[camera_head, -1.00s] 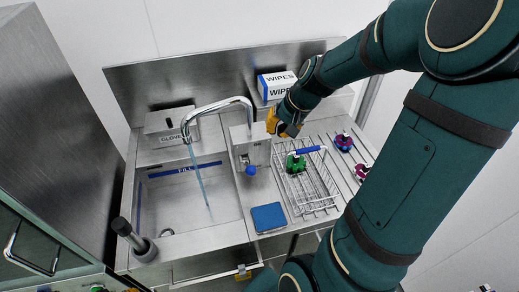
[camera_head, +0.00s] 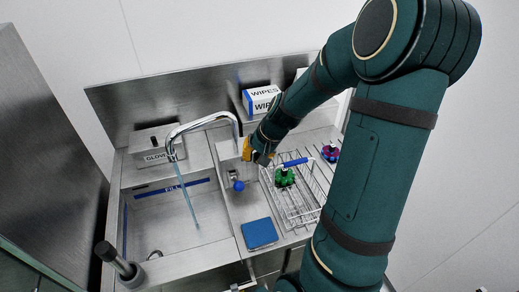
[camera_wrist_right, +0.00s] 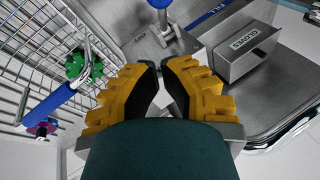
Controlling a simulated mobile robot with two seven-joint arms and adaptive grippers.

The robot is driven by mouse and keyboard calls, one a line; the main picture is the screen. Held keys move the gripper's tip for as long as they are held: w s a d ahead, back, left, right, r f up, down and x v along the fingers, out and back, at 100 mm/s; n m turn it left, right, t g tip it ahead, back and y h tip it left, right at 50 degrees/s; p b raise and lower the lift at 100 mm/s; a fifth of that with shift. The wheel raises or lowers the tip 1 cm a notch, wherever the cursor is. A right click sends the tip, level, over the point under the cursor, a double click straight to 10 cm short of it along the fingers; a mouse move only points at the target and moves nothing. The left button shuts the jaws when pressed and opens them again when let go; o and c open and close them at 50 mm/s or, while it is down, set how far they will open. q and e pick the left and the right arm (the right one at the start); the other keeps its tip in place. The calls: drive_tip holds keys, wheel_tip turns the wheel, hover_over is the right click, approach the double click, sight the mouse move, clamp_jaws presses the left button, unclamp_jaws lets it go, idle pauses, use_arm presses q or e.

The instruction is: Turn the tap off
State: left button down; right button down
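The tap's chrome spout (camera_head: 200,124) arches over the basin, and a thin blue stream of water (camera_head: 188,200) runs from it. The tap's lever ends in a blue knob (camera_head: 238,186), beside the basin's right edge; the blue knob also shows at the top of the right wrist view (camera_wrist_right: 160,3), on a metal stem. My right gripper (camera_head: 247,150) is just above and behind the knob, apart from it. In the right wrist view its yellow fingers (camera_wrist_right: 160,68) are parted with nothing between them. My left gripper is not in view.
A wire basket (camera_head: 294,205) with a green item (camera_head: 285,177) and blue handle stands right of the lever. A blue pad (camera_head: 259,233) lies in front. A glove box (camera_head: 154,146) and wipes box (camera_head: 261,100) stand behind. The basin (camera_head: 165,235) is open.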

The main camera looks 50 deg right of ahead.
sight(237, 184)
drive_tip(key=a+f+b, duration=0.1)
drive_tip(key=a+f, duration=0.2)
drive_tip(key=f, duration=0.2)
drive_tip(key=shift+w+f, duration=0.15)
drive_tip(key=shift+f, duration=0.05)
